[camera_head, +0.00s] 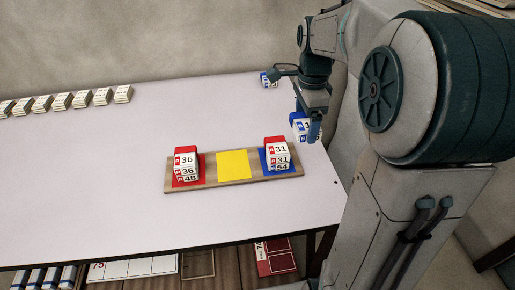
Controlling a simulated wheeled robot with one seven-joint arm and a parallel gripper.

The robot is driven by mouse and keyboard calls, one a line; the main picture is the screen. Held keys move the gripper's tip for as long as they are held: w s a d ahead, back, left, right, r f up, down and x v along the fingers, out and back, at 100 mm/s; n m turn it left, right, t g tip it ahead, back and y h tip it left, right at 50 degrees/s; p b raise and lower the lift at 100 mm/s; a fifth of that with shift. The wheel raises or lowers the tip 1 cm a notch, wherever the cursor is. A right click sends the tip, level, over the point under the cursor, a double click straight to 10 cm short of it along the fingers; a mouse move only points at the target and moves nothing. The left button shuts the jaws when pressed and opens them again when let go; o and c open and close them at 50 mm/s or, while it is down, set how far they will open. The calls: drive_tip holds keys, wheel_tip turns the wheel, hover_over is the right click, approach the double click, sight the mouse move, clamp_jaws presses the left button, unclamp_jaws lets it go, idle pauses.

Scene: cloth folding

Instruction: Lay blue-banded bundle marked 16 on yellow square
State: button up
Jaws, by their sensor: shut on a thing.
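My gripper (312,124) is at the right side of the table, shut on a blue-banded white bundle (298,124). The gripper partly covers the bundle, and only a "1" of its number shows. I cannot tell whether the bundle touches the table. The yellow square (233,165) is bare, in the middle of a wooden board (236,184). It lies to the left of my gripper and nearer the table's front.
Red-topped stacks stand on the board's red square (178,183) and blue square (291,168), the left reading 36 and the right 31. Another blue-banded bundle (265,79) stands at the back. Several white bundles (62,101) line the back left.

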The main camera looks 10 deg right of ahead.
drive_tip(key=b, duration=0.4)
hover_over(233, 165)
wheel_tip(233, 165, down, 11)
drive_tip(key=shift+w+r, duration=0.1)
drive_tip(key=shift+f+b, duration=0.3)
drive_tip(key=shift+f, duration=1.65)
drive_tip(key=shift+f, duration=0.15)
drive_tip(key=o, duration=0.9)
wheel_tip(233, 165, up, 12)
drive_tip(key=p, duration=0.3)
drive_tip(key=s+d+f+n, duration=0.2)
drive_tip(key=s+d+n, duration=0.2)
drive_tip(key=s+n, duration=0.2)
drive_tip(key=s+d+f+n+t, duration=0.1)
drive_tip(key=s+d+n, duration=0.3)
drive_tip(key=s+n, duration=0.2)
drive_tip(key=s+d+f+n, duration=0.2)
drive_tip(key=s+d+n, duration=0.3)
drive_tip(key=s, duration=0.4)
drive_tip(key=shift+f+n+t, duration=0.3)
drive_tip(key=shift+n, duration=0.2)
